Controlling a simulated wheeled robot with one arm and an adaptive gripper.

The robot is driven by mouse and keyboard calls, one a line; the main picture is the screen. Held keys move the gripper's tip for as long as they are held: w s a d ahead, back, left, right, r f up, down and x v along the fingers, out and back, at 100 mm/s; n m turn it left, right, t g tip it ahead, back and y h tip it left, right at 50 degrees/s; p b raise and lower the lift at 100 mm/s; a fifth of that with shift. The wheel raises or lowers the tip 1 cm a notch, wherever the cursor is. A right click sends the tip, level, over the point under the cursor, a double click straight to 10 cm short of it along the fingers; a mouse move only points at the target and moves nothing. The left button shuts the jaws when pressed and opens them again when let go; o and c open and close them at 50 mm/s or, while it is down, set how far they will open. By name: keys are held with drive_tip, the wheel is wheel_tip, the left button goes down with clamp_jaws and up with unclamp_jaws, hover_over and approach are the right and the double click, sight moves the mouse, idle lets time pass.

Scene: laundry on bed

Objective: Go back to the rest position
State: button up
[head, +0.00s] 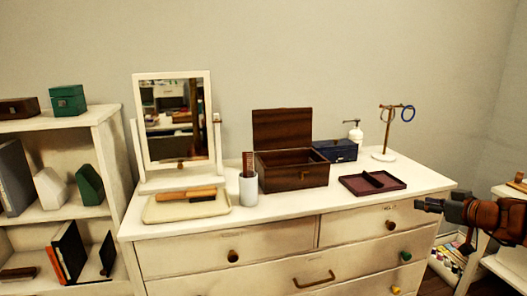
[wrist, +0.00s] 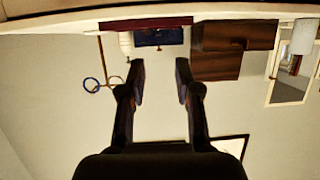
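My gripper (head: 432,205) is at the right side of the head view, in front of the right end of the white dresser (head: 228,248). In the wrist view, which is upside down, its two fingers (wrist: 160,80) stand apart with nothing between them. My gripper is apart from the things on the dresser top.
On the dresser are a mirror (head: 147,122), a tray (head: 160,214), a cup (head: 249,188), an open wooden box (head: 292,178), a blue box (head: 345,150), a divided tray (head: 355,186), a white bottle (head: 356,134) and a stand with rings (head: 384,156). Shelves (head: 70,213) stand left.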

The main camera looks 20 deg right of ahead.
drive_tip(key=w+a+f+n+g+y, duration=0.1)
drive_tip(key=w+a+f+g+y, duration=0.15)
drive_tip(key=a, duration=1.05)
drive_tip(key=w+a+f+n+g+y, duration=0.1)
drive_tip(key=a+f+g+y, duration=0.15)
drive_tip(key=a, duration=1.05)
drive_tip(key=s+a+f+g, duration=0.25)
drive_tip(key=s+a, duration=0.25)
drive_tip(key=a, duration=0.3)
drive_tip(key=s+a+f+g, duration=0.2)
drive_tip(key=s+a+g, duration=0.15)
drive_tip(key=a, duration=0.35)
drive_tip(key=s+a+f+m+g+h, duration=0.1)
drive_tip(key=s+f+g+h, duration=0.2)
drive_tip(key=s, duration=0.8)
drive_tip(key=s+a+f+m+g+h, duration=0.1)
drive_tip(key=s+f+g+h, duration=0.15)
drive_tip(key=s, duration=0.85)
drive_tip(key=s+p+v, duration=0.2)
drive_tip(key=p+v, duration=0.7)
drive_tip(key=v, duration=0.1)
drive_tip(key=s+r+p+v, duration=0.1)
drive_tip(key=s+p+v, duration=0.1)
drive_tip(key=p+v, duration=0.7)
drive_tip(key=shift+s+d+r+t+p, duration=0.35)
drive_tip(key=shift+d+r+t+p, duration=0.1)
drive_tip(key=shift+d+r, duration=0.15)
